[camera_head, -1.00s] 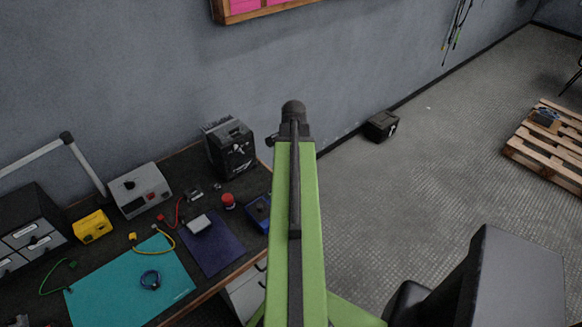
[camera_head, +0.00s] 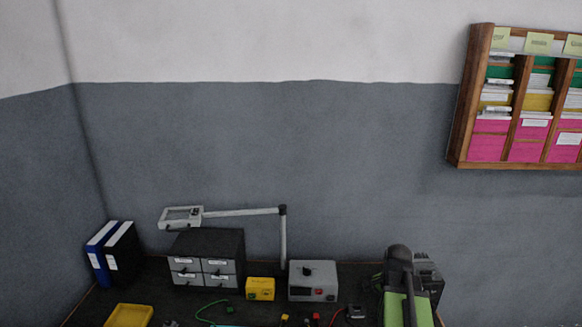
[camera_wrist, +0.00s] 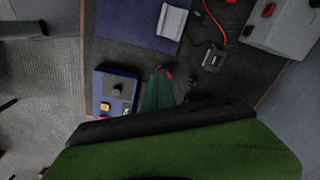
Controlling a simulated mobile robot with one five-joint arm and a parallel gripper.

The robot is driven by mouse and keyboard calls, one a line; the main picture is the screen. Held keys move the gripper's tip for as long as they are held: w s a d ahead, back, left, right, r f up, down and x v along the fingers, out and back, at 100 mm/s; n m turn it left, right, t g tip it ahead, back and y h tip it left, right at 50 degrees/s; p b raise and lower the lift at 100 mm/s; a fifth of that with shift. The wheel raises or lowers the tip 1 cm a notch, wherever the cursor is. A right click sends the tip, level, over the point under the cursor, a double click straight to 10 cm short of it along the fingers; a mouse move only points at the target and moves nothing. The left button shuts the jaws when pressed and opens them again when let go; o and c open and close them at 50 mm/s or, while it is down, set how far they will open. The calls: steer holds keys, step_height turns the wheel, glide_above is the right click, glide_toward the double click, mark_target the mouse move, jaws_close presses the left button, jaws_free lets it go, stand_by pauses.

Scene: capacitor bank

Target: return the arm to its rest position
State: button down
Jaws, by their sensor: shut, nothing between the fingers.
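My arm, green with a dark rounded joint on top, stands at the lower right of the head view, in front of a dark bench device. In the wrist view, a green and black part of my arm fills the bottom. My gripper (camera_wrist: 161,74) shows there as a narrow dark green taper, with its fingers together and nothing between them. It is over the bench (camera_wrist: 138,62), beside a blue control box (camera_wrist: 117,92). A bit of red shows at its tip, probably a button behind it. The head view does not show the gripper's fingers.
The bench holds a drawer cabinet (camera_head: 207,259), a jointed lamp (camera_head: 283,240), a yellow box (camera_head: 260,289), a grey device (camera_head: 312,281) and binders (camera_head: 112,252). A wall rack (camera_head: 473,100) hangs at upper right. Open floor (camera_wrist: 40,85) lies left of the bench in the wrist view.

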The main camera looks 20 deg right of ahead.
steer(key=w+a+n, duration=0.3)
steer(key=a+n, duration=1.3)
steer(key=a, duration=1.3)
steer(key=shift+a+g, duration=0.25)
steer(key=shift+g, duration=0.15)
